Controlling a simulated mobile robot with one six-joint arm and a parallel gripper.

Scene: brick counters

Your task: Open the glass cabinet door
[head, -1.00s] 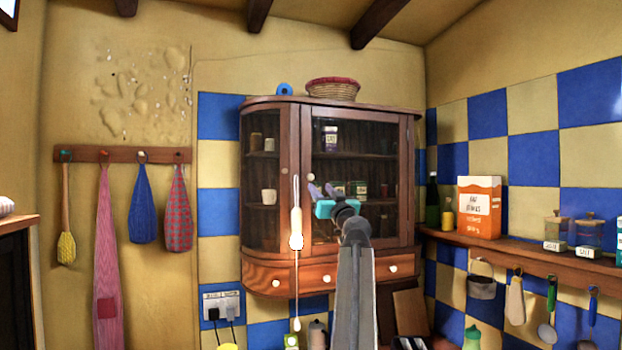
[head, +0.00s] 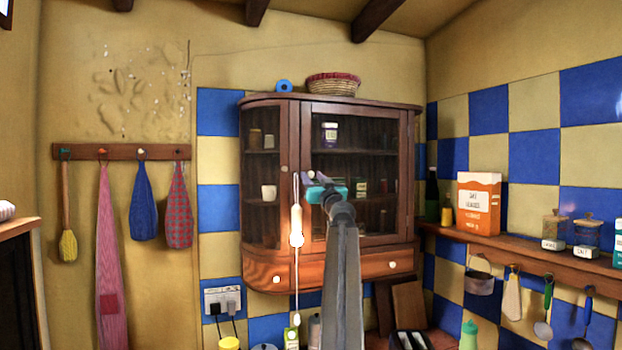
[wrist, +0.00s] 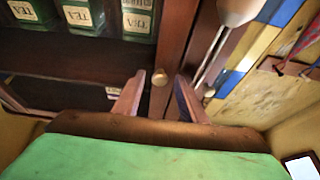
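The wooden wall cabinet (head: 300,266) has a glass door (head: 360,145) that is shut, with jars and tins behind the pane. My gripper (head: 314,178) is at the lower left part of this door in the head view, its teal body covering part of the pane. In the wrist view my gripper (wrist: 158,82) is open, its two pinkish fingers apart. A small round knob (wrist: 160,77) on the door's wooden frame shows in the gap between the fingertips. I cannot tell how deep the knob sits between them, and neither finger clearly touches it.
A white pull cord handle (head: 296,226) hangs just left of my gripper. A curved glass side (head: 262,180) with its own knob is at the cabinet's left, and a drawer is below. A shelf (head: 540,254) with a box and jars runs along the right wall.

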